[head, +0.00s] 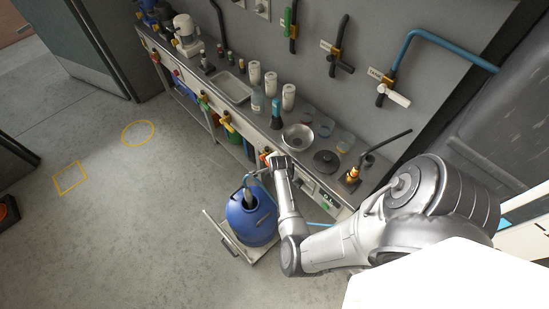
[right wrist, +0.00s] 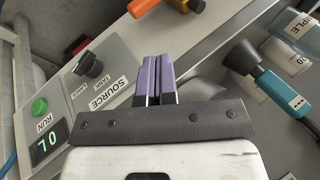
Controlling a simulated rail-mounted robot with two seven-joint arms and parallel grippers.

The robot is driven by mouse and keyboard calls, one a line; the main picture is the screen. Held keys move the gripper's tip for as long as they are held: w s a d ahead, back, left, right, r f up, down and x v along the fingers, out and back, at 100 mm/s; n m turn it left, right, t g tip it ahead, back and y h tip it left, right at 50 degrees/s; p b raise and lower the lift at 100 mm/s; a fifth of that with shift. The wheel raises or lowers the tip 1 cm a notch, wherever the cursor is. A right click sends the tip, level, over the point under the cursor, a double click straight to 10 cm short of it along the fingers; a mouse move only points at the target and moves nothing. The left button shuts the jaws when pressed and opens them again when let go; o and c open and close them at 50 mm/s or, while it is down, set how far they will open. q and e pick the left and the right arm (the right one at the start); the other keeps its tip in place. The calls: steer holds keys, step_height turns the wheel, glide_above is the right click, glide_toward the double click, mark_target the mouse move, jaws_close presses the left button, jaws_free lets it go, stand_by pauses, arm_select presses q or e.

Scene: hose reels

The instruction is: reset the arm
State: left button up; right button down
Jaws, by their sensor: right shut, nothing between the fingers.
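My right arm comes in from the right in the head view and reaches over the floor to the bench front. My right gripper (head: 268,160) is by the bench's front edge, above and just right of the blue barrel (head: 252,216). In the right wrist view its purple fingers (right wrist: 157,62) are pressed together and hold nothing. They are over a grey panel with a black SOURCE knob (right wrist: 90,65), with an orange handle (right wrist: 145,8) beyond the tips. My left gripper is not in view.
The barrel stands on a low cart (head: 216,232). The bench (head: 222,108) carries bottles, a metal bowl (head: 298,137) and a tray. A green RUN button (right wrist: 39,106) sits on the panel.

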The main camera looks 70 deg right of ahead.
steer(key=shift+p+v, duration=0.6)
steer(key=shift+v, duration=0.2)
